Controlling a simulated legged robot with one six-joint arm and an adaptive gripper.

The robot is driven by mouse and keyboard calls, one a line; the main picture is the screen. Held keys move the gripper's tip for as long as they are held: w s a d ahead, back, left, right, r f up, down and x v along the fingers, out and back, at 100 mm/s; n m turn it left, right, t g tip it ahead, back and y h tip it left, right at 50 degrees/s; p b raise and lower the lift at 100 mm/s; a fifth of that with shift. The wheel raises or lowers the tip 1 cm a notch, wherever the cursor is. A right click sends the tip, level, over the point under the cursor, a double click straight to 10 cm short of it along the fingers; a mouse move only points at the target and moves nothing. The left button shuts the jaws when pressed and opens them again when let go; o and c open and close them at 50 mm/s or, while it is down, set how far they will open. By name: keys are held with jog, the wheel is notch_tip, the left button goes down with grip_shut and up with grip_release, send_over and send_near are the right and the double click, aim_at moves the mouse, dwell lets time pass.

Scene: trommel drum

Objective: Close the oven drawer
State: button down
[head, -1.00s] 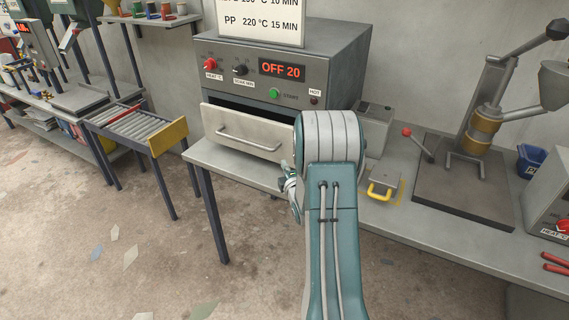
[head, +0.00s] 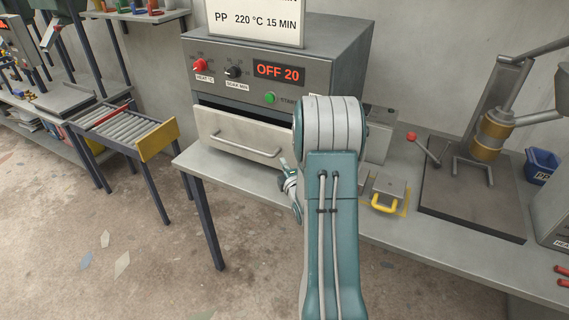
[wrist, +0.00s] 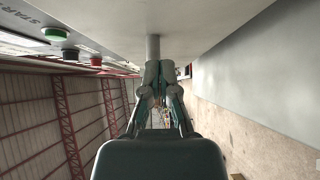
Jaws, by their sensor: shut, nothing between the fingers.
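The oven (head: 310,45) stands on a grey bench. Its pale drawer (head: 215,122) stands partly out, with a dark gap above its front. A bar handle (head: 245,147) runs across the drawer front. My gripper (head: 285,163) is beside the right end of the handle, partly hidden by my arm; whether it touches cannot be told. In the wrist view my gripper (wrist: 158,72) is shut and empty, with a short grey bar (wrist: 153,47) just beyond its fingertips. A pale flat surface fills the top of that view. The drawer's right side is hidden behind my arm.
The oven's green button (head: 270,98) and red knob (head: 200,65) are above the drawer. A yellow-handled plate (head: 388,190) and a lever press (head: 480,150) stand on the bench to the right. A roller table (head: 120,130) is at left. Floor is open in front.

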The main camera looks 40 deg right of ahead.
jog(key=d, duration=0.2)
jog(key=w+d, duration=0.1)
jog(key=d, duration=0.2)
jog(key=shift+w+d+f, duration=0.2)
jog(key=shift+w+d, duration=0.05)
jog(key=shift+d, duration=0.1)
jog(key=shift+d+r, duration=0.15)
jog(key=shift+w+a+r, duration=0.1)
jog(key=shift+a, duration=0.35)
jog(key=shift+d, duration=0.2)
